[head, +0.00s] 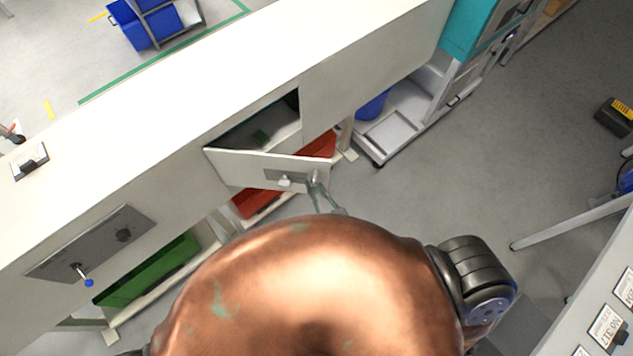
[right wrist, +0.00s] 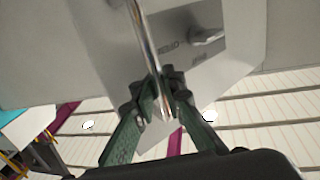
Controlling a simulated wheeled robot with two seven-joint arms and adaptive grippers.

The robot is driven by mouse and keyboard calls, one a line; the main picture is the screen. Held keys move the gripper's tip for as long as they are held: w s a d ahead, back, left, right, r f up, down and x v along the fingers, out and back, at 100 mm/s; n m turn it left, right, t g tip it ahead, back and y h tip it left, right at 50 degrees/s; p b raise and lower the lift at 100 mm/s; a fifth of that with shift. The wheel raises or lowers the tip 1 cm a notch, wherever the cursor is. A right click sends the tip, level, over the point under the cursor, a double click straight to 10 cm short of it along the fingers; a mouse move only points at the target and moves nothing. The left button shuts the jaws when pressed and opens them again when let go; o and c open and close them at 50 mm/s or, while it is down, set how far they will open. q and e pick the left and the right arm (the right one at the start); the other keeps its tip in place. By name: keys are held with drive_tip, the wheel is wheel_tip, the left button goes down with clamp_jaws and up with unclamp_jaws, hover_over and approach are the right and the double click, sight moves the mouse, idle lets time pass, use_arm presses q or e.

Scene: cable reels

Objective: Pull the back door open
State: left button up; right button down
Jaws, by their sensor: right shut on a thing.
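The back door (head: 235,168) is a small pale panel in the front of the long white counter. It stands partly open, swung out from a dark compartment (head: 262,130). A grey plate with a small latch (head: 285,181) sits near its free end. My right gripper (head: 317,188) is at that end of the door. In the right wrist view, the green fingers of my right gripper (right wrist: 158,98) are shut around a shiny metal bar handle (right wrist: 143,40) on the door, beside the latch (right wrist: 207,37). My left gripper is out of view.
The white counter (head: 200,90) runs diagonally across. A second front with a grey plate (head: 100,240) and blue-tipped lever is at lower left. Red bins (head: 258,200) and a green bin (head: 150,272) sit below. Clear grey floor (head: 480,150) lies right; a table leg (head: 560,225) stands there.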

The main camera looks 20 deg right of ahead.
drive_tip(key=shift+d, duration=0.25)
drive_tip(key=c, duration=2.2)
unclamp_jaws()
drive_tip(key=shift+s+d, duration=0.1)
drive_tip(key=shift+s, duration=0.05)
drive_tip(key=shift+o, duration=0.8)
drive_tip(key=shift+a, duration=0.2)
drive_tip(key=s+d, duration=0.2)
drive_tip(key=s, duration=0.9)
drive_tip(key=shift+s, duration=0.35)
